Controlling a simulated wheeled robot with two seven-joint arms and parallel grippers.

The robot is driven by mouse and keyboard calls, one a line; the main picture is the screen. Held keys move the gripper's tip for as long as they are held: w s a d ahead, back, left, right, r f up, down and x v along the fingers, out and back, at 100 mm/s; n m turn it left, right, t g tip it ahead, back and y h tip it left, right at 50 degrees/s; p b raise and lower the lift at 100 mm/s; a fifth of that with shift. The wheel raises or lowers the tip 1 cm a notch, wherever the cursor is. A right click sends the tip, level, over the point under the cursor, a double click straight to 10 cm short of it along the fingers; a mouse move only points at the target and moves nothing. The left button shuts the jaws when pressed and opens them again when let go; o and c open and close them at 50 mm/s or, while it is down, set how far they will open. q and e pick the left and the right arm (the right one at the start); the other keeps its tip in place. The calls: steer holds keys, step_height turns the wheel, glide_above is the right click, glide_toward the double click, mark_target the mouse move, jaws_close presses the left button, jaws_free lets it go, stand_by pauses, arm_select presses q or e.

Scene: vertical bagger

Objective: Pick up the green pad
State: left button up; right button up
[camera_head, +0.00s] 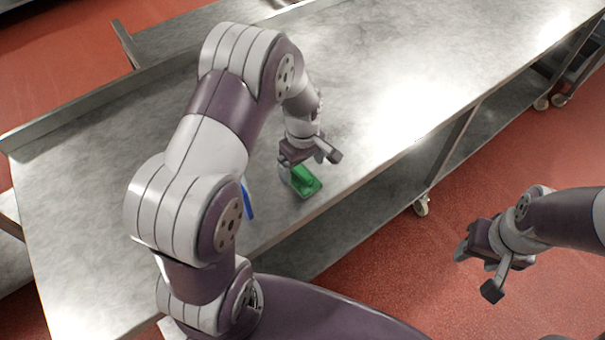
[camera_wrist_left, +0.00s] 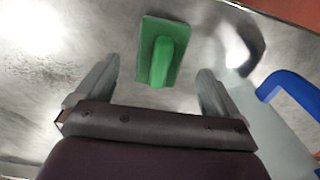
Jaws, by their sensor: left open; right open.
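The green pad (camera_head: 305,181) lies on the steel table near its front edge in the head view. It is a flat green plate with a raised grip on top. In the left wrist view the pad (camera_wrist_left: 162,52) is ahead of the fingers, roughly centred between them. My left gripper (camera_head: 308,167) is open and empty, close above and behind the pad. Its two fingers also show in the left wrist view (camera_wrist_left: 157,85), apart and not touching the pad. My right gripper (camera_head: 478,272) is open and empty, out over the red floor to the right of the table.
The steel table (camera_head: 420,70) is mostly bare, with a raised back edge. A blue object (camera_head: 248,200) lies left of the pad, partly hidden by my left arm; it also shows at the right in the left wrist view (camera_wrist_left: 290,88). A lower shelf runs under the table.

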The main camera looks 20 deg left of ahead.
mark_target(302, 172)
arm_select(q)
step_height(302, 172, down, 3)
steer(key=shift+f+p, duration=0.1)
steer(key=shift+p, duration=0.2)
steer(key=shift+a+f, duration=0.1)
steer(key=shift+f, duration=0.3)
steer(key=c, duration=1.1)
steer(key=shift+c, duration=0.2)
steer(key=shift+r, duration=0.1)
step_height(302, 172, up, 10)
steer(key=shift+f+b, duration=0.25)
steer(key=shift+b, duration=0.55)
steer(key=shift+r, duration=0.2)
